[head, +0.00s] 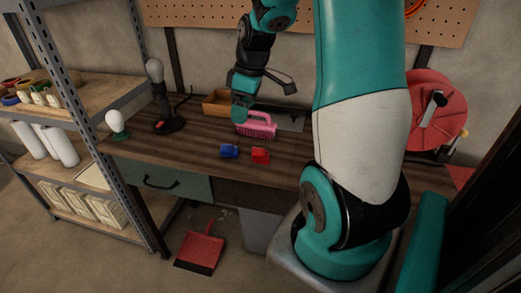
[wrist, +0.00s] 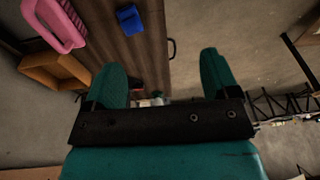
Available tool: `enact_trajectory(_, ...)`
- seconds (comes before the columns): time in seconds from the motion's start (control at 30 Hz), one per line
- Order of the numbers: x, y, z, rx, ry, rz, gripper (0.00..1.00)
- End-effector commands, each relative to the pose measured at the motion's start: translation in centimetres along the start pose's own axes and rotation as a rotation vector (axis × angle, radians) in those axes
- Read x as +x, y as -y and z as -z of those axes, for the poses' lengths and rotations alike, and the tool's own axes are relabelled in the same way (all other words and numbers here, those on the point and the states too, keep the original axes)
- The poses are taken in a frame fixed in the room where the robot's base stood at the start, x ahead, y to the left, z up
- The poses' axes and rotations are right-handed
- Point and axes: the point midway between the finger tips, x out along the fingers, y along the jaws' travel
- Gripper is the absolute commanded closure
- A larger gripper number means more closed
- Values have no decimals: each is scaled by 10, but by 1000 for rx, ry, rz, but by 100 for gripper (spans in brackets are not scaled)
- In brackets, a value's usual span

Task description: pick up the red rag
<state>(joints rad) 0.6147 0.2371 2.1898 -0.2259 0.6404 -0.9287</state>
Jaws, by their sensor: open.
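The red rag (head: 260,156) lies as a small crumpled patch on the dark wooden workbench (head: 190,150), near its front edge. A similar blue rag (head: 229,151) lies just left of it; the blue rag also shows at the top of the wrist view (wrist: 130,19). My gripper (head: 241,110) is above the bench, behind and left of the red rag, apart from it. In the wrist view its two teal fingers (wrist: 161,62) are spread with nothing held between them. The red rag is not visible in the wrist view.
A pink basket (head: 258,125) stands behind the rags, close to my gripper. A wooden box (head: 217,103) is at the back. A dark microphone-like stand (head: 168,122) and a white bulb (head: 116,120) are at the left. The bench around the rags is clear.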

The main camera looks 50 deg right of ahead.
Motion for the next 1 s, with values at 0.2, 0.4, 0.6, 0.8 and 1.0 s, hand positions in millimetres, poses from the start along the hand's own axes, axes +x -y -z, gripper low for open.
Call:
enact_trajectory(0.2, 5, -61, -58, 25, 35, -33, 19)
enact_trajectory(0.4, 37, -65, -64, 22, 40, -31, 19)
enact_trajectory(0.6, 83, -66, -66, 22, 41, -30, 19)
enact_trajectory(0.8, 117, -68, -67, 23, 40, -33, 19)
enact_trajectory(1.0, 129, -69, -66, 22, 39, -36, 19)
